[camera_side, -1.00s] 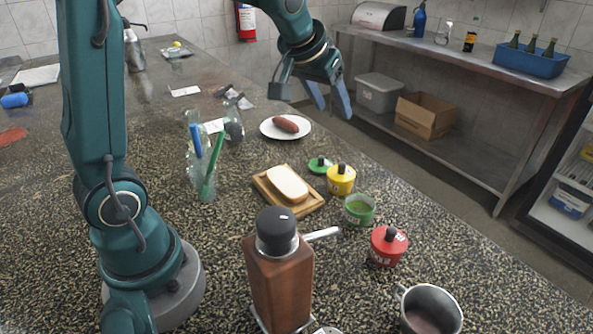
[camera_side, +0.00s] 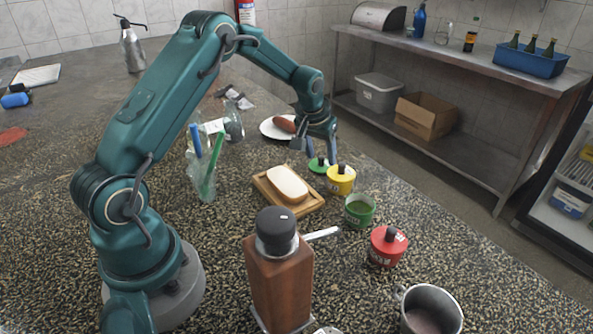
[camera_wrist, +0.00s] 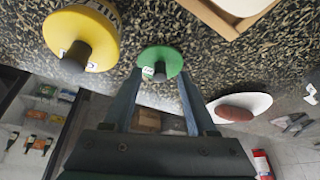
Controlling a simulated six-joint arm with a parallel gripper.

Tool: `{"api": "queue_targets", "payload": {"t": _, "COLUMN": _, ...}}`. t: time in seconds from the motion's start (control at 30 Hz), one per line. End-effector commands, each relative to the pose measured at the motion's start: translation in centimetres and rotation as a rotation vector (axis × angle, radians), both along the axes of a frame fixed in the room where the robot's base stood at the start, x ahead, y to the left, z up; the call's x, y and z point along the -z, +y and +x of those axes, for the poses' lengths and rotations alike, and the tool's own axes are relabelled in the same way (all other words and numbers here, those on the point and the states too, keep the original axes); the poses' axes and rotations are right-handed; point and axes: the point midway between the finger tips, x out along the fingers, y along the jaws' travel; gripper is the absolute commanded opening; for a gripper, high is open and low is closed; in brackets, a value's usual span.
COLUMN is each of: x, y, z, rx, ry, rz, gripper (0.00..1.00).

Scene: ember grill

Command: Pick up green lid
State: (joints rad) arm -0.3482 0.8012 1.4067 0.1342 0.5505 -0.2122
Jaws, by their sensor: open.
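The green lid (camera_side: 319,165) is a flat disc with a dark knob, lying on the speckled counter just behind the yellow-lidded pot (camera_side: 340,180). My gripper (camera_side: 322,156) is open and has come down over the lid, its fingers pointing down. In the wrist view the green lid (camera_wrist: 159,62) lies just beyond and between the two blue-grey fingertips (camera_wrist: 160,80). I cannot tell whether the fingers touch it. The small pot with green contents (camera_side: 359,211) stands open nearer the camera.
The yellow pot is close beside the lid. A white plate with a sausage (camera_side: 268,130) sits behind. A board with bread (camera_side: 312,208) is to the left. The red pot (camera_side: 387,247), metal mug (camera_side: 428,308) and wooden grinder (camera_side: 279,280) stand toward the front.

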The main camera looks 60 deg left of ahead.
Motion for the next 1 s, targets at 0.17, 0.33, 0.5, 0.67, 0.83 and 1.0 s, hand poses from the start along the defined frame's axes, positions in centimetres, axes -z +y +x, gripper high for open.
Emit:
{"api": "queue_targets", "payload": {"t": 0.17, "x": 0.5, "y": 0.1, "z": 0.2, "rx": 0.0, "ry": 0.0, "rz": 0.0, "gripper": 0.57}}
{"api": "queue_targets", "payload": {"t": 0.33, "x": 0.5, "y": 0.1, "z": 0.2, "rx": 0.0, "ry": -0.001, "rz": 0.0, "gripper": 0.57}}
{"api": "queue_targets", "payload": {"t": 0.5, "x": 0.5, "y": 0.1, "z": 0.2, "rx": 0.0, "ry": -0.001, "rz": 0.0, "gripper": 0.0}}
{"api": "queue_targets", "payload": {"t": 0.67, "x": 0.5, "y": 0.1, "z": 0.2, "rx": 0.0, "ry": -0.001, "rz": 0.0, "gripper": 0.0}}
{"api": "queue_targets", "payload": {"t": 0.83, "x": 0.4, "y": 0.1, "z": 0.2, "rx": 0.0, "ry": -0.001, "rz": 0.0, "gripper": 0.0}}
{"api": "queue_targets", "payload": {"t": 1.0, "x": -0.5, "y": 0.1, "z": 0.3, "rx": 0.0, "ry": -0.005, "rz": 0.001, "gripper": 0.0}}
